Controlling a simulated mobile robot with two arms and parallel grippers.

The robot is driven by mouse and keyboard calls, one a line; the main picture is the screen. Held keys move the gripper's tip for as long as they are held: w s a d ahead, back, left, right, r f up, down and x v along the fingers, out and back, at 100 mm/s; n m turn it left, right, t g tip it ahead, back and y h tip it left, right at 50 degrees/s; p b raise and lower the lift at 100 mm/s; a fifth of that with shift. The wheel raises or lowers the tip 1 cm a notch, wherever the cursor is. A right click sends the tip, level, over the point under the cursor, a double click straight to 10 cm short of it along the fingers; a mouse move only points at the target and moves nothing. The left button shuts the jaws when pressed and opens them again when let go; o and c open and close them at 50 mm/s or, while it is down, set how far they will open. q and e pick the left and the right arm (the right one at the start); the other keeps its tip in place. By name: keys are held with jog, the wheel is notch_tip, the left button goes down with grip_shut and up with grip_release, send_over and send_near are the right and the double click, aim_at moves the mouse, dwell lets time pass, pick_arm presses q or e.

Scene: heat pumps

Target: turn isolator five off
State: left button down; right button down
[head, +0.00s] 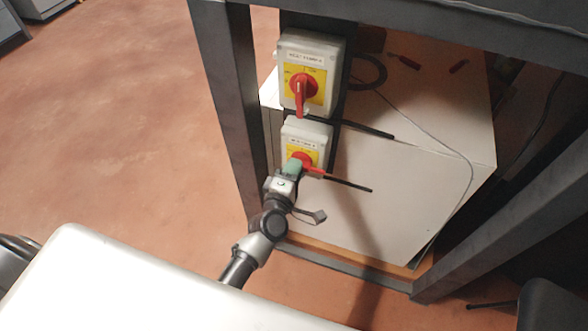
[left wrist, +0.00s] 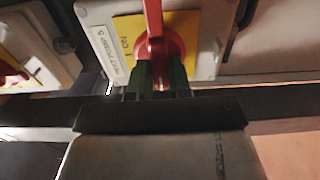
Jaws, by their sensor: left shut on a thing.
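The lower isolator (head: 318,132) is a grey box with a yellow plate and a red rotary handle (head: 315,170); I take it as isolator five, though its label is hard to read. The handle lies roughly sideways, pointing right in the head view. My left gripper (head: 293,168) is shut on the handle at the knob. In the left wrist view the dark green fingers (left wrist: 160,78) are on either side of the red handle (left wrist: 154,25), and "ON" shows on the yellow plate (left wrist: 127,38). The fingers hide part of the knob. My right gripper is not in view.
A second isolator (head: 311,55) sits just above, its red handle pointing down. Both are on a dark frame post (head: 228,90). A white cabinet (head: 400,205) stands behind, with loose tools and a cable on top. The floor (head: 120,130) at the left is clear.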

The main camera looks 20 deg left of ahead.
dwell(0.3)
pick_arm(q)
jog(key=c, duration=1)
grip_release()
jog(key=shift+c, duration=0.2)
jog(key=s, duration=1.1)
jog(key=shift+a, duration=0.2)
jog(key=s+f+m+g+h+p, duration=0.1)
jog(key=s+f+m+g+p, duration=0.2)
jog(key=f, duration=0.4)
jog(key=s+f+m+g+p, duration=0.1)
jog(key=s+f+m+g, duration=0.3)
jog(key=f, duration=0.4)
jog(key=s+f+m+g+h+p, duration=0.1)
jog(key=s+f+m+g, duration=0.1)
jog(key=s+f+m, duration=0.4)
jog(key=s+a+f+m+g+y+p, duration=0.1)
jog(key=s+a+f+m+g, duration=0.1)
jog(key=s, duration=0.4)
jog(key=s+a+f+m+g+p, duration=0.1)
jog(key=s+a+f+m+g, duration=0.1)
jog(key=s+f, duration=0.3)
jog(key=s+a+f+m+g+y+p, duration=0.1)
jog(key=s+a+f+m+g, duration=0.2)
jog(key=s, duration=0.5)
jog(key=shift+s+a+f+g+y+p, duration=0.3)
jog(key=shift+f+g+p, duration=0.1)
jog(key=shift+g, duration=0.1)
